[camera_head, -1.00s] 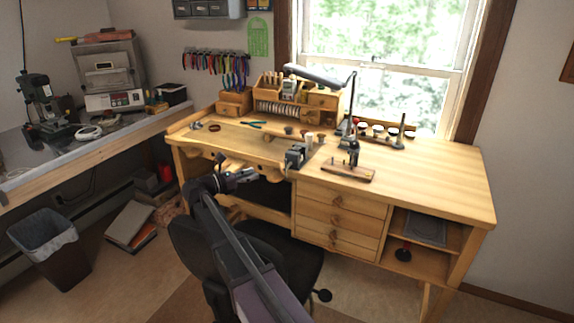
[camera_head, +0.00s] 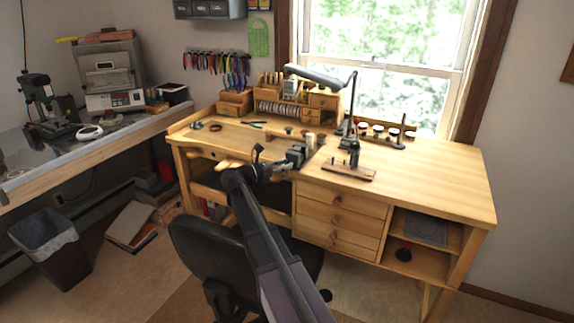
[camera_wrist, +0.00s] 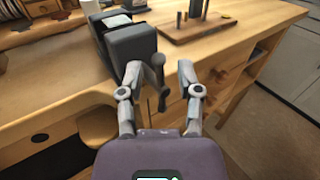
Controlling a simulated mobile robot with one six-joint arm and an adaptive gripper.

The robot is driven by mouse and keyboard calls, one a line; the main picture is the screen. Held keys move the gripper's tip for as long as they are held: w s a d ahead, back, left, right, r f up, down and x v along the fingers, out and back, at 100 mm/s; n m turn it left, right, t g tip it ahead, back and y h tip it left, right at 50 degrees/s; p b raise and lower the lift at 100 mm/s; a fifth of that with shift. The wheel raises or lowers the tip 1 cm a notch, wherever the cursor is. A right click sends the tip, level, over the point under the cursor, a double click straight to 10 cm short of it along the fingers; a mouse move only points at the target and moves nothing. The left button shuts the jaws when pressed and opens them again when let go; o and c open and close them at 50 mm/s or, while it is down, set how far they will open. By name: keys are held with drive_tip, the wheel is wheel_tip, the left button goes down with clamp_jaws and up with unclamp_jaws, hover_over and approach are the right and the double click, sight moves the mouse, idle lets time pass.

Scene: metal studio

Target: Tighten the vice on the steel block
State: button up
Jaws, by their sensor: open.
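The dark grey vice (camera_head: 297,154) is mounted at the front edge of the wooden workbench; its body fills the upper left of the wrist view (camera_wrist: 130,45). Its handle bar (camera_wrist: 158,82) with a round knob hangs on the near side, seen between my fingers. My gripper (camera_wrist: 159,72) is open, with one finger on each side of the handle; I cannot tell whether either touches it. In the head view my gripper (camera_head: 268,170) is just left of and in front of the vice. The steel block cannot be made out clearly; the vice's body mostly hides the jaws.
The workbench (camera_head: 430,185) has a wooden stand (camera_head: 348,171) right of the vice and drawers (camera_head: 340,220) below. Pliers (camera_head: 254,123) lie further back. A black chair (camera_head: 215,250) stands in front. The bench's right side is clear.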

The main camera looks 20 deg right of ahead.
drive_tip(key=shift+d, duration=0.45)
clamp_jaws()
drive_tip(key=shift+r+p, duration=0.1)
drive_tip(key=shift+p, duration=0.2)
drive_tip(key=shift+s+d+f+m+t+y+p, duration=0.3)
drive_tip(key=shift+m+t+y+p, duration=0.6)
drive_tip(key=shift+m+y+p, duration=0.75)
drive_tip(key=shift+s+d+f+m+t+y+p, duration=0.1)
drive_tip(key=shift+s+f+m+t+y+p, duration=0.3)
drive_tip(key=shift+m+t+y+p, duration=1.2)
drive_tip(key=shift+s+d+f+m+t+y+p, duration=0.3)
drive_tip(key=shift+m+y+p, duration=0.7)
drive_tip(key=shift+m, duration=1.25)
